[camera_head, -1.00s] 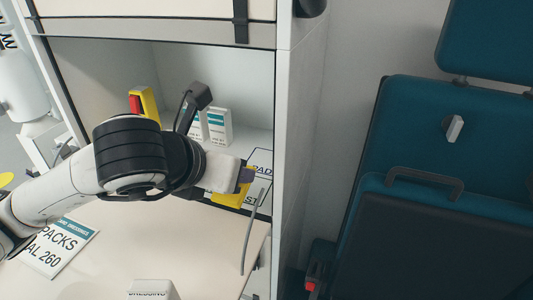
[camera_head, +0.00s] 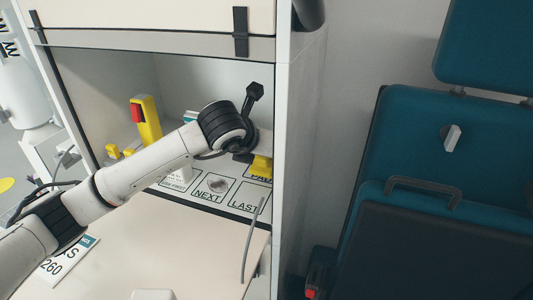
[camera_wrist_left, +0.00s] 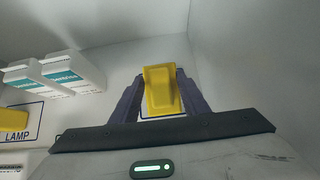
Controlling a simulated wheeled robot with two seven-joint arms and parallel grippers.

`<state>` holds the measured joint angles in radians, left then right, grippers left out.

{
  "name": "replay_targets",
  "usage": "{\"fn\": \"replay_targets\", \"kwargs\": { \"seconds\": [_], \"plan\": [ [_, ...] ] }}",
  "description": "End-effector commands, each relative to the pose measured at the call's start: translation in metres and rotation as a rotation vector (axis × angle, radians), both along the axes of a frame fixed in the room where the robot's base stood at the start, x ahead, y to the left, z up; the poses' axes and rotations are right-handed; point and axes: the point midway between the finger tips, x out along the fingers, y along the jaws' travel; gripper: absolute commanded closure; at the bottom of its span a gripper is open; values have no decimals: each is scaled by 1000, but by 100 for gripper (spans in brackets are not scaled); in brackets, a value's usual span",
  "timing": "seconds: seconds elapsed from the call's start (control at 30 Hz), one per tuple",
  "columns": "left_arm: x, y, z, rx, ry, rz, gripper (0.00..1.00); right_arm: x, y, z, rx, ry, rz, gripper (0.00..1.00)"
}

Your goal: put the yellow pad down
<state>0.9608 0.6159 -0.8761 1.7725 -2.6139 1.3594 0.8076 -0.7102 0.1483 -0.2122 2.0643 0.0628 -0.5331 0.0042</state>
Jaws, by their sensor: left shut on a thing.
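My left gripper (camera_head: 246,157) is inside the open shelf compartment, near its right wall. It is shut on the yellow pad (camera_head: 261,169), which shows just below the gripper over a partly covered label at the back right. In the left wrist view the yellow pad (camera_wrist_left: 162,88) stands between the two dark fingers of my left gripper (camera_wrist_left: 161,95). Part of a label outline shows beneath it. I cannot tell whether the pad touches the shelf floor. My right gripper is not in view.
Labels NEXT (camera_head: 208,196) and LAST (camera_head: 243,206) mark the shelf front; a small round object (camera_head: 217,184) is by NEXT. A yellow-and-red device (camera_head: 146,120) stands left. White boxes (camera_wrist_left: 72,72) stand beside the gripper. The counter (camera_head: 200,250) below is mostly clear.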

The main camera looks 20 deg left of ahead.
Motion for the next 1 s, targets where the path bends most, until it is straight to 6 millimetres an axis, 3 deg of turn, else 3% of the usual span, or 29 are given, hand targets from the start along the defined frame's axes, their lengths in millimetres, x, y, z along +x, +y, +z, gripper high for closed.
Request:
{"fn": "replay_targets", "kwargs": {
  "seconds": [0.03, 0.1, 0.37, 0.47, 0.83, 0.87, 0.97, 1.0],
  "plan": [
    [4, 0, -9, 0, 13, 2, 92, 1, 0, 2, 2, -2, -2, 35],
    [10, -1, 2, 1, 97, 4, 97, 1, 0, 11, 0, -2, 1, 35],
    [18, -2, -2, 14, 308, 1, 97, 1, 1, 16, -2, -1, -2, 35],
    [16, -1, -19, 16, 307, 0, 97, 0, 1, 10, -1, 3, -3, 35],
    [17, -1, -22, 16, 302, 0, 97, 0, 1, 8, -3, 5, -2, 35],
    [16, 0, -23, 16, 302, 0, 57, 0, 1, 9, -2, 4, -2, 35],
    [16, -1, -22, 16, 302, 0, 40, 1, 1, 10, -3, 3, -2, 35],
    [17, -1, -22, 16, 302, 0, 40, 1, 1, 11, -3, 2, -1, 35]
  ]
}}
